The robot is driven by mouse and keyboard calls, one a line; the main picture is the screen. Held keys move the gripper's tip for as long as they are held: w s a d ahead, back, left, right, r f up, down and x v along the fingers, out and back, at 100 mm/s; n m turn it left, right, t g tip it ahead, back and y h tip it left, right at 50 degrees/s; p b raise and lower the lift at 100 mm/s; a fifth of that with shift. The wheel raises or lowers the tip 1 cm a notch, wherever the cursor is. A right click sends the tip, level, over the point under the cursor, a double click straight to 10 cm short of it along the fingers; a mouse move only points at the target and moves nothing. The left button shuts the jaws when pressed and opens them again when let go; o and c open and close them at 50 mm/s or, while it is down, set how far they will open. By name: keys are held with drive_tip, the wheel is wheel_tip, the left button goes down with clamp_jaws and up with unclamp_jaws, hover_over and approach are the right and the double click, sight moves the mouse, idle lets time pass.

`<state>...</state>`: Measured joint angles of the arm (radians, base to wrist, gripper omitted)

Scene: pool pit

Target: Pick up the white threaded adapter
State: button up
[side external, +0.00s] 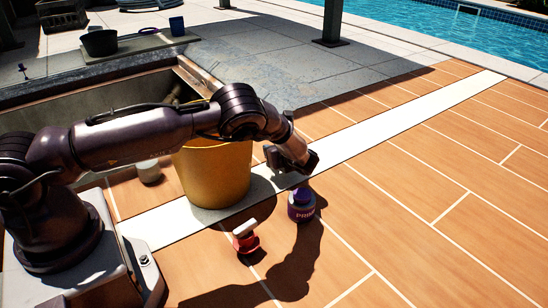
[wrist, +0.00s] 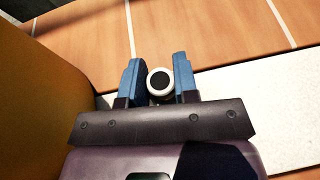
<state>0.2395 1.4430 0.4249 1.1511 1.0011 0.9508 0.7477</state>
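The white threaded adapter (wrist: 160,82) shows in the wrist view as a round white rim around a dark opening. In the side external view my gripper (side external: 299,163) is low over the deck, right of the yellow bucket. The adapter is hidden there, so I cannot tell whether it touches the floor.
The yellow bucket (side external: 213,175) stands close left of my gripper. A purple container (side external: 301,206) stands just in front, with a red-and-white fitting (side external: 245,238) left of it. The tiled deck (side external: 440,190) is clear to the right.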

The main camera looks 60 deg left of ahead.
drive_tip(key=shift+c, duration=1.1)
